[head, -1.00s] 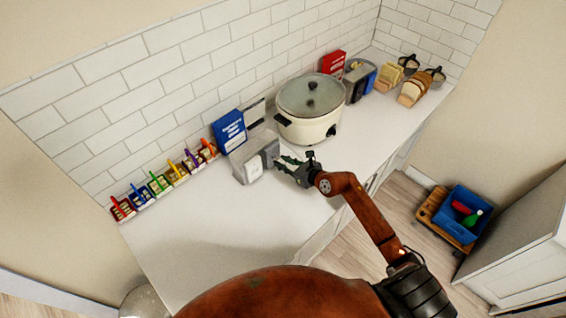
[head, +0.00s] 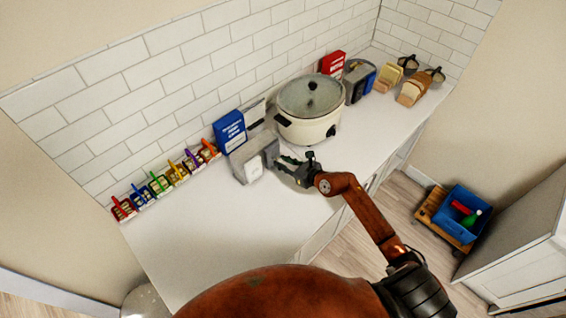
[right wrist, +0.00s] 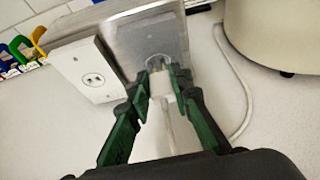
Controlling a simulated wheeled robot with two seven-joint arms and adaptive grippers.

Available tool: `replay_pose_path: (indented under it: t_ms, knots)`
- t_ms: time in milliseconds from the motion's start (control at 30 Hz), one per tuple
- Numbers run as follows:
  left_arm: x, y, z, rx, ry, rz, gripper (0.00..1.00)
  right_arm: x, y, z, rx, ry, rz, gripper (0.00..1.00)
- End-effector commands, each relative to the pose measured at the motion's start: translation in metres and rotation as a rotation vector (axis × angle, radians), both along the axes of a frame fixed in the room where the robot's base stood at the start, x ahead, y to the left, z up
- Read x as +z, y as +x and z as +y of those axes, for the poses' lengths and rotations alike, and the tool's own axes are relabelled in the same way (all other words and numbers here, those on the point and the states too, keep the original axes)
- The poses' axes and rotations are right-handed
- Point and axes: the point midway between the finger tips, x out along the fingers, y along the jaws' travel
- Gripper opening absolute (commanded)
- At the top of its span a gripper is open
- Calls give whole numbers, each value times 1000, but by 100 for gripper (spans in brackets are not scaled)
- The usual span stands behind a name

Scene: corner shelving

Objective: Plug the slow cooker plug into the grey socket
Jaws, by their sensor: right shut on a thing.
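The slow cooker (head: 308,125), cream with a glass lid, stands on the counter behind my right gripper. The grey socket (right wrist: 163,50) is the right one on a grey metal box (head: 251,154); a white socket plate (right wrist: 92,79) sits to its left. My right gripper (right wrist: 161,84) is shut on the white plug (right wrist: 168,84). The plug's prongs point at the grey socket, very close to its face; I cannot tell whether they have entered it. In the head view my right gripper (head: 283,165) is right beside the box. My left gripper is not in view.
A white cord (right wrist: 243,82) curves over the counter beside the cooker. A blue box (head: 230,131) stands behind the socket box. Several coloured small bins (head: 165,182) line the wall at left. The counter's front left (head: 190,235) is clear.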

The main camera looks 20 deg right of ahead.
Motion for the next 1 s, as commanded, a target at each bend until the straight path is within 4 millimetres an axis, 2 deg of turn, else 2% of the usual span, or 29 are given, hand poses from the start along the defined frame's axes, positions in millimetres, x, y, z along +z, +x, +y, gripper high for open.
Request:
replay_pose_path:
  t_ms: [1000]
  knots:
    - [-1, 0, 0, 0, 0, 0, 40, 0, 18, 6, 1, 1, 0, 0]
